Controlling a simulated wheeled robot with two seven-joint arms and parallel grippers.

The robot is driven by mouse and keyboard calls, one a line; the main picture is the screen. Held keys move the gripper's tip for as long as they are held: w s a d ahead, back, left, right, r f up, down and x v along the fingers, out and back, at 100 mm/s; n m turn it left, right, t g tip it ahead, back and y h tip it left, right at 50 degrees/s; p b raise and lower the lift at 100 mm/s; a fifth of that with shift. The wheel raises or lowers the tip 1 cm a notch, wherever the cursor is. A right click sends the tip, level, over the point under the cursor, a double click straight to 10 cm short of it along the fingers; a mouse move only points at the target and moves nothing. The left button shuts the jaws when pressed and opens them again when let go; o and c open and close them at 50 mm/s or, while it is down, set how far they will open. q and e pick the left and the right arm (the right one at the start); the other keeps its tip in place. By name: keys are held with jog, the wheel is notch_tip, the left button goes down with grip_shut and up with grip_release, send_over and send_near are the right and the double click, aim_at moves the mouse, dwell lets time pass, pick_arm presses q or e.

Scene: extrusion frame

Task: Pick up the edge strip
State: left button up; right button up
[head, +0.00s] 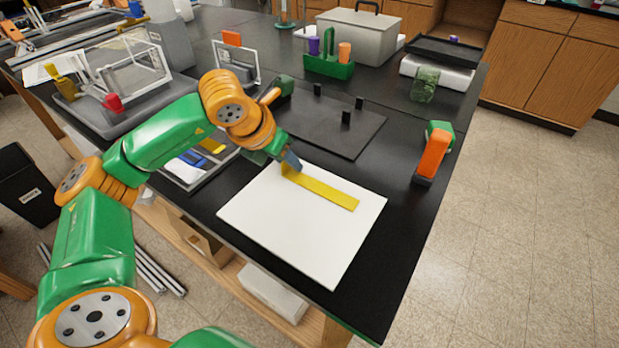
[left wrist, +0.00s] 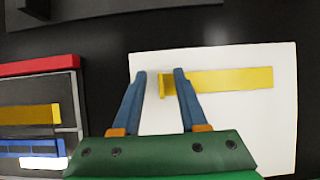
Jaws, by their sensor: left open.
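The yellow edge strip (head: 325,189) lies on a white board (head: 300,235) at the front of the black table. Its left end has a short upturned part. My left gripper (head: 291,161) is at the strip's left end in the head view. In the left wrist view the strip (left wrist: 232,79) runs to the right, and its end part shows between the blue fingers of my left gripper (left wrist: 159,74). The fingers are apart and not closed on it. I cannot tell whether they touch it. My right gripper is not in view.
A tray (head: 203,163) with yellow and blue strips lies left of the board. A dark plate with black posts (head: 330,127) lies behind it. An orange and green tool (head: 433,152) stands at the right edge. The board's front part is clear.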

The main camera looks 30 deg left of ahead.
pick_arm(q)
grip_shut()
dwell(0.3)
